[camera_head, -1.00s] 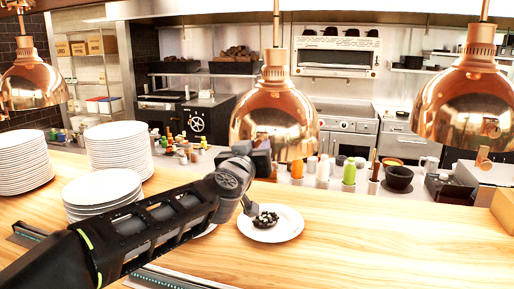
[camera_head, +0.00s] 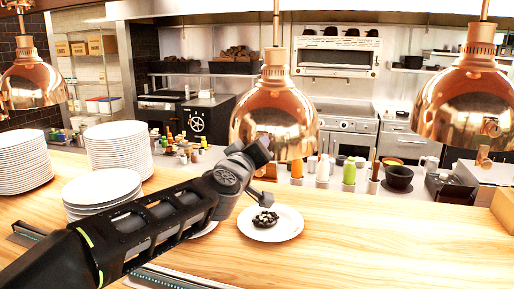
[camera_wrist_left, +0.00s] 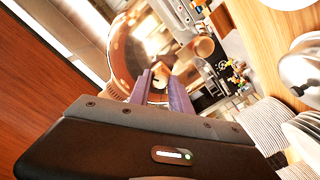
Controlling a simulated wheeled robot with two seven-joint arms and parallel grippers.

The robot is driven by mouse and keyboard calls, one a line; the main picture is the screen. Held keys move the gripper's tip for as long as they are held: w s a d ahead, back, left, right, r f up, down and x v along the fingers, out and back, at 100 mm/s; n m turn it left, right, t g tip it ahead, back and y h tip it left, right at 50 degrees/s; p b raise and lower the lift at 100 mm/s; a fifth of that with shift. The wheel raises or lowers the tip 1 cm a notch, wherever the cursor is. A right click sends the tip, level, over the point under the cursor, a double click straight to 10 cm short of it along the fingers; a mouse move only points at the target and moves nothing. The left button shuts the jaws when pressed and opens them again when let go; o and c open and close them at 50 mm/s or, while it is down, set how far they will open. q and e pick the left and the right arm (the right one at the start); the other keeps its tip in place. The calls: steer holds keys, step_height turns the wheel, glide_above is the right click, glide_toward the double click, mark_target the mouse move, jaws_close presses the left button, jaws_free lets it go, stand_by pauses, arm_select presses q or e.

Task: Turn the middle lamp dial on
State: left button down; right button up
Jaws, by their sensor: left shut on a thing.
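The middle copper heat lamp (camera_head: 272,108) hangs in the centre of the head view. My left gripper (camera_head: 268,150) is at its lower front rim. The lamp's dial is hidden behind the gripper in the head view. In the left wrist view, the left gripper's two fingers (camera_wrist_left: 164,80) reach up to the copper lamp (camera_wrist_left: 124,55) and are shut on the dial, which is mostly covered by them. The dial's setting cannot be read. My right gripper is in neither view.
Below the gripper, a white plate (camera_head: 290,228) with dark food stands on the wooden counter (camera_head: 400,240). Stacks of plates (camera_head: 118,150) stand at left. Other copper lamps hang at left (camera_head: 35,82) and right (camera_head: 465,105). The counter's right front is clear.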

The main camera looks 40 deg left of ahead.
arm_select(q)
steer(key=n+b, duration=0.2)
steer(key=n, duration=1)
steer(key=shift+a+h, duration=0.1)
steer(key=shift+h, duration=0.2)
steer(key=c, duration=1.2)
jaws_free()
steer(key=shift+s, duration=0.2)
steer(key=p+v, duration=0.1)
steer(key=v, duration=0.6)
steer(key=shift+s+f, duration=0.1)
steer(key=shift+s, duration=0.15)
